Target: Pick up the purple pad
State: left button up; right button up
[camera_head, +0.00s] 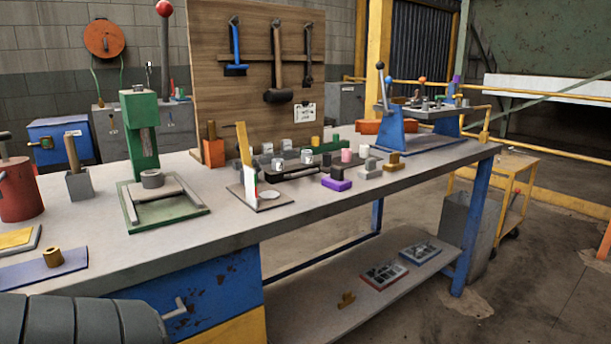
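A small purple pad (336,184) lies on the grey workbench (232,222), near its front edge right of the middle. It is a flat, dark purple block with a lighter raised part on top. Neither of my grippers is in view. A dark grey ribbed part at the bottom left looks like one of my own arm links, far from the pad.
A green press (142,135), a red can (18,190) and a blue-purple plate (43,268) stand on the left. Several small blocks and cylinders crowd behind and right of the pad. A blue vise-like fixture (392,128) stands at the right end.

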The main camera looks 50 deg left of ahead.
aim_at(336, 181)
jog(key=i+l+u, duration=0.15)
jog(key=u, duration=0.3)
jog(key=i+l+u, duration=0.2)
jog(key=u, duration=0.3)
jog(key=i+l+u, duration=0.15)
jog(key=l+u, duration=0.15)
jog(key=u, duration=0.15)
